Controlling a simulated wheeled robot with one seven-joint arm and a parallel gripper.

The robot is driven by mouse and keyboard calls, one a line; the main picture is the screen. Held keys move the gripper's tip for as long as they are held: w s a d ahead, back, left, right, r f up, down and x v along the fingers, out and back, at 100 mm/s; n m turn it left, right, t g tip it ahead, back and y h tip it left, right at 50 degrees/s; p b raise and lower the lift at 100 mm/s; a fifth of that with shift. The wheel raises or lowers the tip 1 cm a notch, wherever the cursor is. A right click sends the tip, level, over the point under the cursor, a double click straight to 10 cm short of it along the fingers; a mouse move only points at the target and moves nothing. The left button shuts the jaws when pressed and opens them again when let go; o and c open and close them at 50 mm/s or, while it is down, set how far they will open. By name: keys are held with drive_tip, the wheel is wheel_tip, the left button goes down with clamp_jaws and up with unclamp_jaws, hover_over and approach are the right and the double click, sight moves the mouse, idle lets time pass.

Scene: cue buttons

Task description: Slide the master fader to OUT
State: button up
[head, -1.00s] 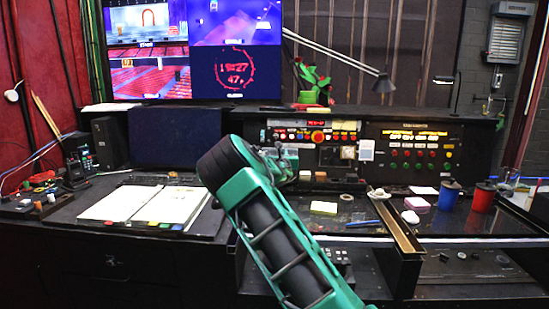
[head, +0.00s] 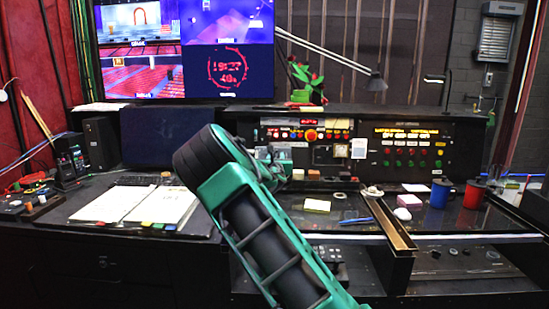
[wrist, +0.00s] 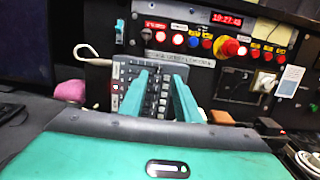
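I cannot pick out the master fader or an OUT mark for certain. A small blue-green upright piece (wrist: 119,31) stands on the dark console face in the wrist view, left of the lit buttons; I cannot tell whether it is the fader. My gripper (wrist: 160,76) is open, with two teal fingers apart and nothing seen between them. The fingers stand in front of a grey keypad panel (wrist: 128,76) and hide part of it. In the head view my gripper (head: 275,157) is at the console front, largely hidden by my arm.
A red mushroom button (wrist: 228,47) and several lit buttons sit right of the keypad. A pale hooked cable (wrist: 88,50) and pink object (wrist: 70,91) are at left. An open binder (head: 135,205), blue cup (head: 440,193) and red cup (head: 474,194) stand on the desk.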

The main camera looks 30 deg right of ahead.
drive_tip(key=v, duration=0.4)
drive_tip(key=shift+s+a, duration=0.2)
drive_tip(key=shift+s, duration=0.1)
